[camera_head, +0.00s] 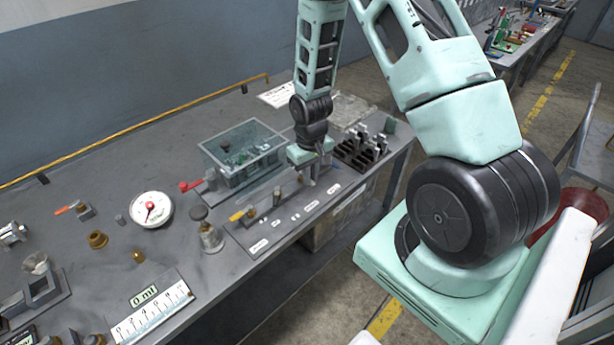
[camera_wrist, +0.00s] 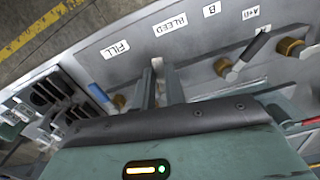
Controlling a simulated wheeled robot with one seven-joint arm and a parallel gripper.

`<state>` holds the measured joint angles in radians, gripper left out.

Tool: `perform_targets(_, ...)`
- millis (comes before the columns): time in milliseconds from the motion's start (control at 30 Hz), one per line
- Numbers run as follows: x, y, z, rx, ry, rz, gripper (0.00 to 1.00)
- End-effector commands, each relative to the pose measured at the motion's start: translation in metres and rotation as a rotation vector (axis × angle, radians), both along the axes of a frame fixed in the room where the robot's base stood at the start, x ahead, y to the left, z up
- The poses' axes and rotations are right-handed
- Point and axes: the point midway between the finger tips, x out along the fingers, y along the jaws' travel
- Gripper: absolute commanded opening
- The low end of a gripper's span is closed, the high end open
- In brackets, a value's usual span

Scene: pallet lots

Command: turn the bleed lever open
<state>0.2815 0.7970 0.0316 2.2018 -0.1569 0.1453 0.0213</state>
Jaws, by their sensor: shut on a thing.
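In the wrist view the BLEED label (camera_wrist: 170,25) is on the grey valve panel (camera_wrist: 130,68), just beyond my fingertips. My gripper (camera_wrist: 160,68) has its two grey fingers down at the valve below this label, shut on the bleed lever. The fingers and gripper body mostly hide the lever, so its angle cannot be told. In the head view my gripper (camera_head: 311,177) reaches down to the right part of the panel (camera_head: 262,232).
In the wrist view a blue-handled valve (camera_wrist: 98,92) by the FILL label (camera_wrist: 115,49) is to the left. A dark-handled valve (camera_wrist: 246,55) is to the right. In the head view a clear bin (camera_head: 243,172) stands behind the panel, and a dial gauge (camera_head: 151,209) lies left.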

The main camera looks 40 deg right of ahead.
Motion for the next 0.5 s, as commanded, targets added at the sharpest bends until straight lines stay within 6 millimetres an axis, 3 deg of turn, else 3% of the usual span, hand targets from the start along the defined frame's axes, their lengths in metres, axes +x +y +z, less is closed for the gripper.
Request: perform_targets(500,0.0006,-0.0072,0.0008,0.000,-0.003,0.171,0.00)
